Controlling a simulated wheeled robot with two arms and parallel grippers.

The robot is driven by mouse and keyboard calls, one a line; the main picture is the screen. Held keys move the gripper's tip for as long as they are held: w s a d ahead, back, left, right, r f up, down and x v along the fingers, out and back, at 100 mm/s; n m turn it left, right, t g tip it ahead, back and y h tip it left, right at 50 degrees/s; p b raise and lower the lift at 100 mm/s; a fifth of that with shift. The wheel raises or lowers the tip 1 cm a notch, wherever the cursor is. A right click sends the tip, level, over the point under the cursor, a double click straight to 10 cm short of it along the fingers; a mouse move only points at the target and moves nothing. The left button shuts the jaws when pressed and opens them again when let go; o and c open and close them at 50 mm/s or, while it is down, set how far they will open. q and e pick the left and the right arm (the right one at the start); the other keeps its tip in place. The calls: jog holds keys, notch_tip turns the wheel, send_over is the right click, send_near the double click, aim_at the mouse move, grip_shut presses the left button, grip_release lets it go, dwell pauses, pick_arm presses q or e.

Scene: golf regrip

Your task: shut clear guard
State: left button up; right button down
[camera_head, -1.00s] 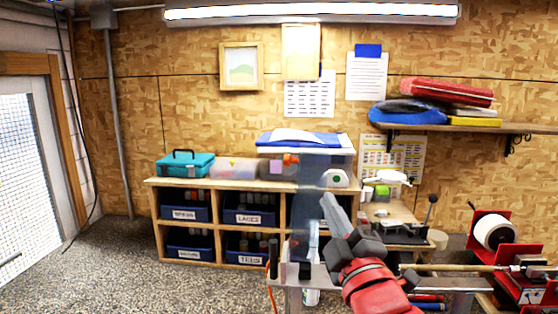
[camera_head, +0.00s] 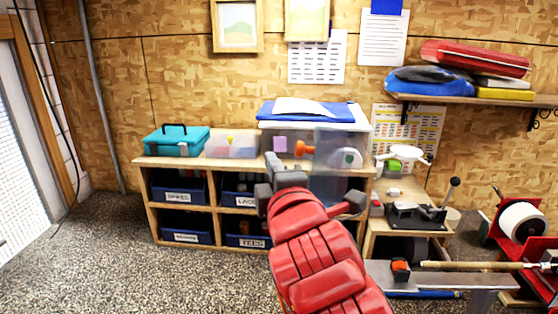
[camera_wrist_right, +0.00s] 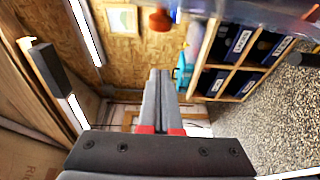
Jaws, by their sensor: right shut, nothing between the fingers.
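The clear guard (camera_head: 338,190) is a see-through bluish panel standing upright in front of the right end of the shelf unit in the head view. An orange knob (camera_head: 303,147) shows near its left edge; I cannot tell if it is attached. The orange knob also shows at the top of the right wrist view (camera_wrist_right: 160,19), near a clear sheet-like edge. My right gripper (camera_head: 273,168) is shut and empty, left of the panel and below the knob. Its fingers (camera_wrist_right: 157,95) lie together in the wrist view. I cannot tell whether it touches the guard. My left gripper is out of view.
The wooden shelf unit (camera_head: 147,163) holds labelled blue bins, a teal toolbox (camera_head: 177,140) and clear boxes. A workbench (camera_head: 390,277) with a small clamp and a long shaft (camera_head: 470,265) is at the right. A red reel stand is at the far right. Floor at left is clear.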

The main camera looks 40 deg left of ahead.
jog(key=w+p, duration=0.3)
jog(key=w, duration=0.2)
jog(key=shift+p, duration=0.35)
jog(key=shift+w+d, duration=0.1)
jog(key=shift+w, duration=0.05)
